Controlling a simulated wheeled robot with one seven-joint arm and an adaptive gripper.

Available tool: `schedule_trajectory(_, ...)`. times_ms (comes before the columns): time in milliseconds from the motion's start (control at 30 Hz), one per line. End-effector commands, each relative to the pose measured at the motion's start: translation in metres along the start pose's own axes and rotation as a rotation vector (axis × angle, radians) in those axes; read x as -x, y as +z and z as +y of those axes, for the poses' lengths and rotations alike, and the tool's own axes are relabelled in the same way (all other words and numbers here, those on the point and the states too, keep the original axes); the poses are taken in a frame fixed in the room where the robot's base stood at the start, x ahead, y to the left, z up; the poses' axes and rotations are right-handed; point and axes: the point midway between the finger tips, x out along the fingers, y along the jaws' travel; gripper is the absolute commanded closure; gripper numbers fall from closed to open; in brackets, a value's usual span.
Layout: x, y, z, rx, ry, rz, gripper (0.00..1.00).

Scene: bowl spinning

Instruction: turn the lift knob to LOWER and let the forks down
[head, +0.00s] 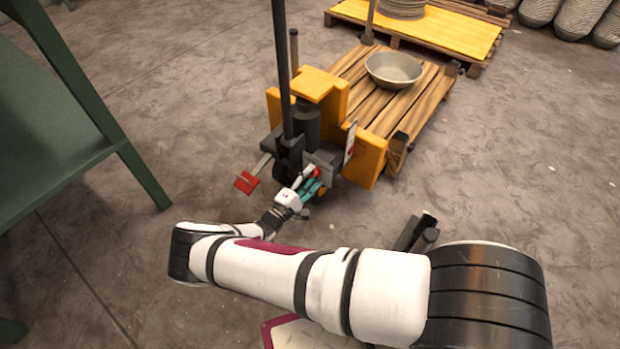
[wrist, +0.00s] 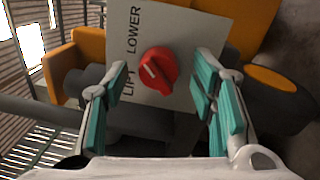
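The lift knob (wrist: 158,70) is red, on a grey panel (wrist: 195,28) marked LOWER at the upper left and LIFT at the lower left. Its short white mark points to the upper left; I cannot tell which word it is set to. My gripper (wrist: 161,66) is open, one teal finger on each side of the knob; contact is not clear. In the head view my gripper (head: 311,190) is at the near side of the yellow lift truck (head: 318,84). The forks are hidden under a wooden pallet (head: 350,68); their height cannot be told.
A metal bowl (head: 394,70) sits on the pallet. A red pedal (head: 247,183) sticks out left of my gripper. A green table (head: 60,140) stands at the left. A second pallet (head: 440,28) and sacks (head: 580,15) are behind. The floor at right is clear.

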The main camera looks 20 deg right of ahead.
Motion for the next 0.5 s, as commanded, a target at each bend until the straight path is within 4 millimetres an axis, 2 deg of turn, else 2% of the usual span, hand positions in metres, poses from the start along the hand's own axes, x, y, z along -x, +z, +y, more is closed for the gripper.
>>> schedule_trajectory(133, 0.003, -0.001, 0.000, 0.000, 0.001, 0.001, 0.48)
schedule_trajectory(233, 0.011, -0.001, 0.001, 0.000, 0.001, 0.002, 0.48)
schedule_trajectory(500, 0.064, -0.001, 0.000, -0.001, -0.001, 0.004, 0.48)
